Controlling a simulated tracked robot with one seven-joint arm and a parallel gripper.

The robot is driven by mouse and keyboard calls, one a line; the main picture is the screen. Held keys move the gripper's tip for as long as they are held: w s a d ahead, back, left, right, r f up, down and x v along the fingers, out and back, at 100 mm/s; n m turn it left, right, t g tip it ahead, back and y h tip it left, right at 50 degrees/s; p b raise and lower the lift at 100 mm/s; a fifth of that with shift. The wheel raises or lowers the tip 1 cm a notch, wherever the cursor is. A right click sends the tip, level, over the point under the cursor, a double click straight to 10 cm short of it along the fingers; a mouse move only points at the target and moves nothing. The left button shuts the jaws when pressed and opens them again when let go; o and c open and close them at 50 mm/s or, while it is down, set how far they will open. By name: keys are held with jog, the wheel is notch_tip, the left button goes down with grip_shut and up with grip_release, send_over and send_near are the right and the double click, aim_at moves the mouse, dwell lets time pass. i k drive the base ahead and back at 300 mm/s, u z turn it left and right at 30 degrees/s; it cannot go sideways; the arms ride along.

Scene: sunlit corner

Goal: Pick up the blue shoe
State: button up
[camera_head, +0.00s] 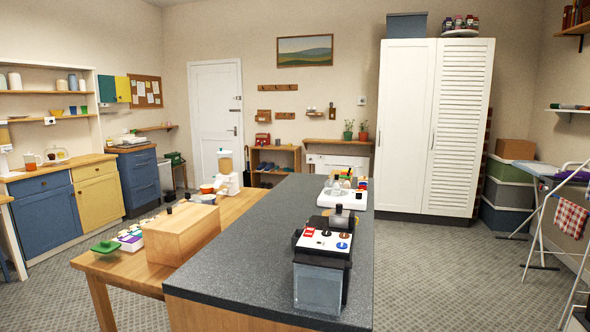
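A low open wooden shoe rack (297,157) stands against the far wall, to the right of the white door. Small dark bluish shapes that look like shoes (266,166) sit on its shelf. They are too small and far away to tell which one is the blue shoe or how it lies. My gripper is not in view.
A long dark-topped counter (262,249) fills the middle, with a boxy black-and-white device (322,243) at its near end. A wooden table (235,207) adjoins its left side. Patterned floor (430,278) is open on the right. A drying rack (562,215) stands far right.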

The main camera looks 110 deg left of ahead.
aim_at(262, 165)
jog(key=u, duration=0.05)
jog(key=i, duration=0.15)
jog(key=u, duration=2)
jog(key=i, duration=0.2)
jog(key=u, duration=1.7)
jog(key=k, duration=0.9)
jog(key=u, duration=0.15)
jog(key=i, duration=0.75)
jog(key=u, duration=0.05)
